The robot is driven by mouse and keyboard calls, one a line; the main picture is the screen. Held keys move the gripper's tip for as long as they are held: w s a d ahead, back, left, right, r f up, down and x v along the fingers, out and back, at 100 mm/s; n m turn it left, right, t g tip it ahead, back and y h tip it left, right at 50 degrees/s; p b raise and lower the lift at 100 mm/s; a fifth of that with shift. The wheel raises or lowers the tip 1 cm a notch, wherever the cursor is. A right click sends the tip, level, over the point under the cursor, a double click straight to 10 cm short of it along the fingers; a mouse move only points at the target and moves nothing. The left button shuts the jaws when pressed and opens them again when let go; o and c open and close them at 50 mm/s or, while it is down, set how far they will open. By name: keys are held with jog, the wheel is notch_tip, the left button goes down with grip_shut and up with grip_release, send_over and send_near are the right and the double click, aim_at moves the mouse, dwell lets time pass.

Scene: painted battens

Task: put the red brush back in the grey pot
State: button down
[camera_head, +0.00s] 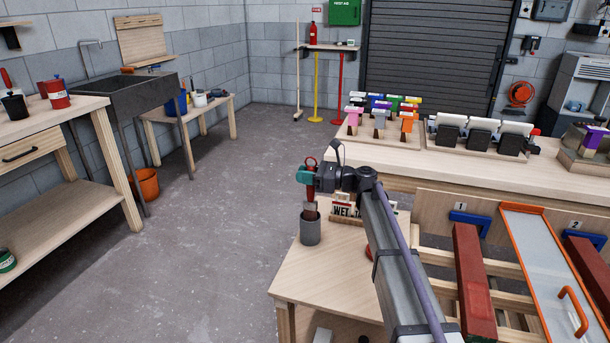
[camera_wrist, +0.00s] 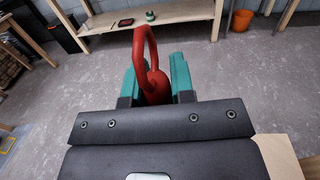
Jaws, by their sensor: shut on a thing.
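The red brush (camera_head: 311,208) hangs upright with its looped handle at the top. My gripper (camera_head: 306,176) is shut on its handle. In the wrist view the red handle (camera_wrist: 147,50) stands between the teal jaws of my gripper (camera_wrist: 156,86). The grey pot (camera_head: 310,230) stands upright on the low wooden table, directly below my gripper. The brush's lower end is at the pot's mouth and seems to dip just inside the rim. I cannot tell how deep it reaches, and the pot is out of the wrist view.
A sign reading "WET" (camera_head: 343,209) stands right of the pot, partly behind my arm. The low table (camera_head: 325,270) has bare room in front of the pot. Red battens (camera_head: 470,270) lie at the right.

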aim_at(305, 200)
jog(key=shift+f+b, duration=2.1)
jog(key=shift+f, duration=0.55)
jog(key=shift+f+b, duration=1)
jog(key=shift+b, duration=0.05)
jog(key=c, duration=0.9)
grip_release()
